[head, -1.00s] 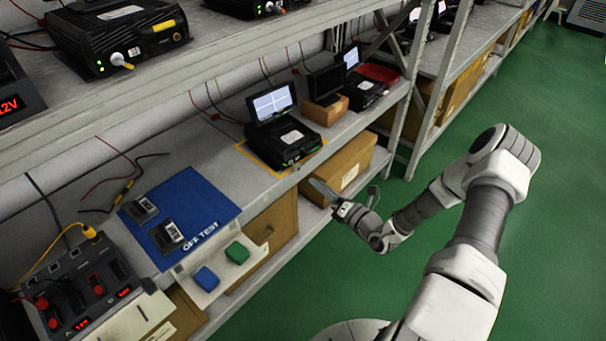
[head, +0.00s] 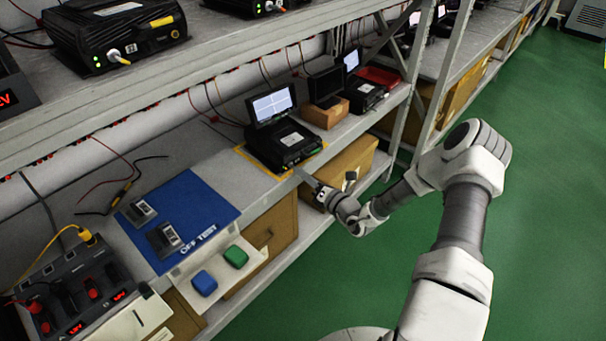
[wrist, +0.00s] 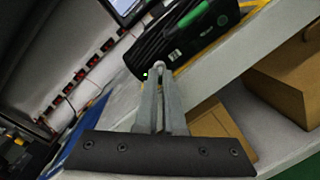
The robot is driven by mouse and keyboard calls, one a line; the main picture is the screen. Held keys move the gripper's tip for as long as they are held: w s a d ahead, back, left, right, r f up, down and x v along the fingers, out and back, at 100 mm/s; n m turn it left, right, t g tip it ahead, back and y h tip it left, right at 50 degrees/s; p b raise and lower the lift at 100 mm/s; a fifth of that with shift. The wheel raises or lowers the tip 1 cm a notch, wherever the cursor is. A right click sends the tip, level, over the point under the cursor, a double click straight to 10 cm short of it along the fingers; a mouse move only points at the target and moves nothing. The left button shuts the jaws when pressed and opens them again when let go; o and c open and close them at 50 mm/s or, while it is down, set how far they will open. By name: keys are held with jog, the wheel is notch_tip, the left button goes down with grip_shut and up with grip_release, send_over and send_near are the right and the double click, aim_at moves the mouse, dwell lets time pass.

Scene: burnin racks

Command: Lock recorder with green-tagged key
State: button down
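The recorder (head: 285,146) is a black box with a small lit screen (head: 272,104) above it, on a yellow-outlined spot of the bench. It also shows in the wrist view (wrist: 185,45), with a green strip on its front. My gripper (head: 301,171) is in front of the recorder's near edge. In the wrist view its fingers (wrist: 160,72) lie close together, pointing at the recorder's front. A small pale bit shows at their tips; I cannot tell what it is. A green block-like piece (head: 236,256) and a blue one (head: 204,283) lie on a pale ledge (head: 222,272); no key shaft is discernible.
A blue mat (head: 200,197) with two small devices lies left of the recorder. A brown block (head: 325,114) and a red tray (head: 381,76) are to its right. Cardboard boxes (head: 272,232) stand below. A shelf (head: 200,72) hangs above. The green floor is clear.

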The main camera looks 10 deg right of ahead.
jog(key=shift+n+p, duration=0.35)
jog(key=shift+n, duration=0.05)
jog(key=n+p, duration=0.4)
jog(key=n, duration=1.3)
jog(key=shift+s+a+p, duration=0.1)
jog(key=shift+s+p, duration=0.05)
jog(key=shift+p, duration=0.15)
dwell(0.5)
jog(key=c, duration=1)
grip_release()
